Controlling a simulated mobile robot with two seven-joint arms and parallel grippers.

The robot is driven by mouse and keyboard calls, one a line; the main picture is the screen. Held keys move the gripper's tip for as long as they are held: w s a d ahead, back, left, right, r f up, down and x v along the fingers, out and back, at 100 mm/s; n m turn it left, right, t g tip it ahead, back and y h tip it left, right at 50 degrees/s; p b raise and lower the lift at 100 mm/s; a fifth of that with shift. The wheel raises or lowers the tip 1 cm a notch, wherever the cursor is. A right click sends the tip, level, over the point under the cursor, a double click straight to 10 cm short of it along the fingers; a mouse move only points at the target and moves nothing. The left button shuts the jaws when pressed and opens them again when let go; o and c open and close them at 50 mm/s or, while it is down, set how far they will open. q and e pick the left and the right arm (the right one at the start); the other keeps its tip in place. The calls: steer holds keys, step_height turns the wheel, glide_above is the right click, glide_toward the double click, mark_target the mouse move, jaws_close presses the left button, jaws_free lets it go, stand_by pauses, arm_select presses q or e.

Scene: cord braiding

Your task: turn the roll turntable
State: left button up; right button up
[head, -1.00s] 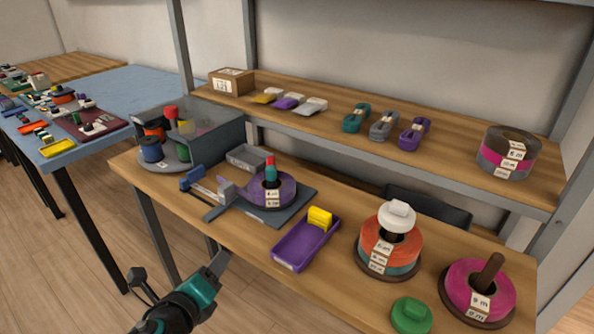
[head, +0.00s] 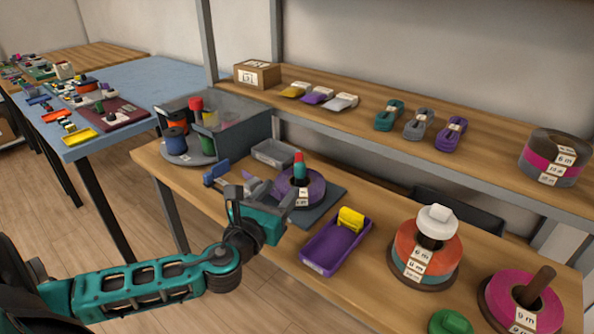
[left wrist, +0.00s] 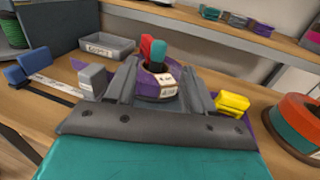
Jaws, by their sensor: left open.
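A purple tape roll (head: 302,190) sits around an upright spindle with a teal and red top, on a dark grey plate (head: 325,207) on the bench. It also shows in the left wrist view (left wrist: 157,84), framed between my fingers. My left gripper (head: 268,190) is open and empty, its fingers pointing toward this roll from the bench's front side. I cannot tell if they touch it. A round grey disc (head: 186,157) carrying several spools stands at the bench's left end, partly hidden by a grey bin. Which of these is the roll turntable is not marked. My right gripper is out of view.
A purple tray (head: 325,252) with a yellow block (head: 350,219) lies right of the gripper. An orange-and-teal roll stack (head: 425,252) and a pink roll (head: 525,303) stand further right. A blue-handled slide (head: 217,173) lies left. A shelf runs above the bench's back.

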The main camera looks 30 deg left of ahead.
mark_target(298, 168)
arm_select(q)
steer(key=w, duration=0.2)
steer(key=w+a, duration=0.1)
steer(key=w, duration=0.4)
steer(key=shift+w+a, duration=0.2)
steer(key=shift+w, duration=0.2)
steer(key=shift+w+a, duration=0.1)
steer(key=shift+w, duration=0.45)
steer(key=shift+c, duration=0.2)
jaws_close()
